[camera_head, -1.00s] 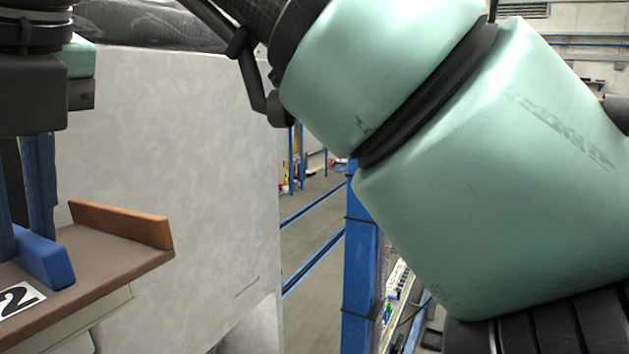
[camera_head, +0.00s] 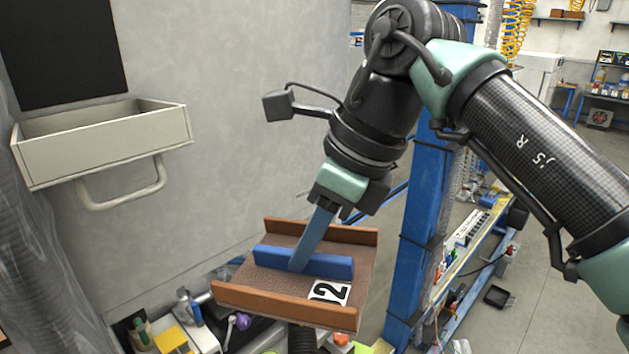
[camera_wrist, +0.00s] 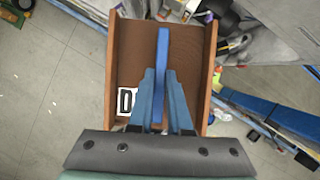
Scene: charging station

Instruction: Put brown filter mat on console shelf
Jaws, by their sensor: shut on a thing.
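The brown filter mat (camera_head: 345,261) is a flat brown plate with two raised orange-brown side rims, a blue bar handle along its middle and a white label reading 2. My gripper (camera_head: 300,266) is shut on the blue handle and holds the mat in the air, slightly tilted. In the wrist view the mat (camera_wrist: 132,55) hangs below my gripper (camera_wrist: 162,120), whose blue fingers pinch the handle. The console shelf (camera_head: 105,150) is a pale open tray on the grey console wall at the upper left. It looks empty, and the mat is apart from it, lower and to the right.
A curved rail (camera_head: 125,200) hangs under the shelf, and a dark panel (camera_head: 60,50) is above it. A blue post (camera_head: 425,200) stands right of my gripper. Tools and a cluttered surface (camera_head: 200,335) lie below the mat.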

